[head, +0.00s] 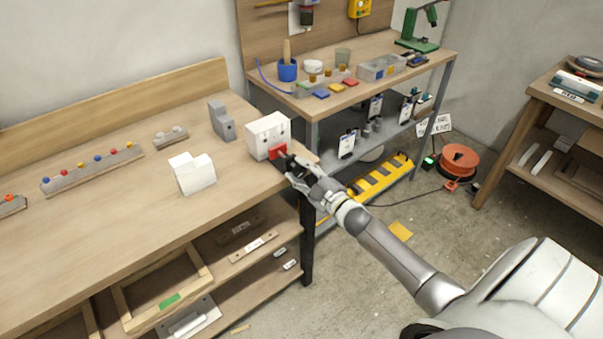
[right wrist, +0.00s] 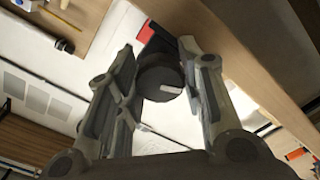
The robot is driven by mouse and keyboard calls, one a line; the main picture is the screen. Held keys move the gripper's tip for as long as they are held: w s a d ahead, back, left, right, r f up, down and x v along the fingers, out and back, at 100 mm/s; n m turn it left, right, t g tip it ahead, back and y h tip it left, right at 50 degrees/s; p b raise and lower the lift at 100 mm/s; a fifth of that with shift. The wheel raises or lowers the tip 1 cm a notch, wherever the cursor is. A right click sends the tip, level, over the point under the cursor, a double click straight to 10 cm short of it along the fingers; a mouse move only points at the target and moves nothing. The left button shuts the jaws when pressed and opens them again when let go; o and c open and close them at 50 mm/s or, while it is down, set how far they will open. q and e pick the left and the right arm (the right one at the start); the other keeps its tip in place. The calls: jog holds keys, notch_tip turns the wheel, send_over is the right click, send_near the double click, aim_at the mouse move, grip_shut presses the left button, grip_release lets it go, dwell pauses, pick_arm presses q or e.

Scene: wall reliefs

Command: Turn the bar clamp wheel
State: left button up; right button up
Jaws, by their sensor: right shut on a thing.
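The bar clamp is a red piece (head: 278,152) on the front of a white block (head: 268,133) at the workbench's right end. Its red part also shows in the right wrist view (right wrist: 160,40). The clamp wheel (right wrist: 160,78) is a dark round knob with a pale mark, seen between the fingers in the right wrist view. In the head view the wheel is mostly hidden by the fingers. My right gripper (head: 291,168) reaches the wheel from the front right and is shut on it, one finger on each side. My left gripper is in neither view.
The wooden workbench (head: 95,215) holds a white block (head: 193,174), a grey block (head: 221,121) and a rail with coloured knobs (head: 93,170). A second bench (head: 375,50) with tools stands behind. An orange cable reel (head: 459,161) lies on the floor.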

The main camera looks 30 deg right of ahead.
jog(key=shift+f+n+b, duration=0.1)
jog(key=shift+n+b, duration=0.2)
jog(key=shift+n, duration=1.3)
jog(key=o, duration=1)
jog(key=shift+o, duration=0.2)
jog(key=s+d, duration=0.1)
jog(key=s, duration=1.1)
